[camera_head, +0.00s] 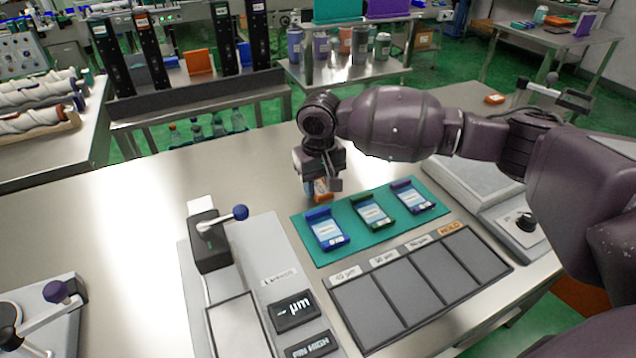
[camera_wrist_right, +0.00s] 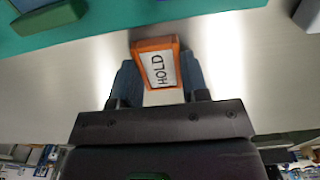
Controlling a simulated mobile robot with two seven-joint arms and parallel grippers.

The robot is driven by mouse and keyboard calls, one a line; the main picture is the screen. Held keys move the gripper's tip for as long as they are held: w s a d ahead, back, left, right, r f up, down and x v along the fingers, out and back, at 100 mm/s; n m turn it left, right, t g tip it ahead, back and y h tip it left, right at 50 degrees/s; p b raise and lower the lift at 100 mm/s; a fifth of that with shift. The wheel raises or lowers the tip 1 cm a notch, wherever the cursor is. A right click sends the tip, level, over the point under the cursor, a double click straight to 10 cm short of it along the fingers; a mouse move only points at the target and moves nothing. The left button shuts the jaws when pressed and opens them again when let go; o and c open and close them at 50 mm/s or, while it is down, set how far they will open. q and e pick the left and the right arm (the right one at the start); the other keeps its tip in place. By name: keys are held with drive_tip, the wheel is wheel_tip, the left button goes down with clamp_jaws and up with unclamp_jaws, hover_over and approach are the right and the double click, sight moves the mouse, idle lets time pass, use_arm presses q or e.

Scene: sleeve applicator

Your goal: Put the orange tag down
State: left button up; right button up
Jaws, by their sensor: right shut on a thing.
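The orange tag (camera_wrist_right: 158,66) has a white face that reads HOLD. It sits between the fingers of my right gripper (camera_wrist_right: 160,80) in the right wrist view. In the head view my right gripper (camera_head: 322,186) points down just behind the teal mat, and part of the orange tag (camera_head: 321,188) shows at its fingertips. I cannot tell whether the tag touches the table. The left gripper is not in view.
The teal mat (camera_head: 352,243) bears a blue, a green and a purple tagged holder. In front is a dark tray (camera_head: 430,285) with empty labelled slots, one marked HOLD. A lever device (camera_head: 210,240) stands to the left. Bare table (camera_head: 150,220) lies left of the mat.

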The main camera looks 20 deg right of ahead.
drive_tip(key=shift+r, duration=0.15)
drive_tip(key=o, duration=0.9)
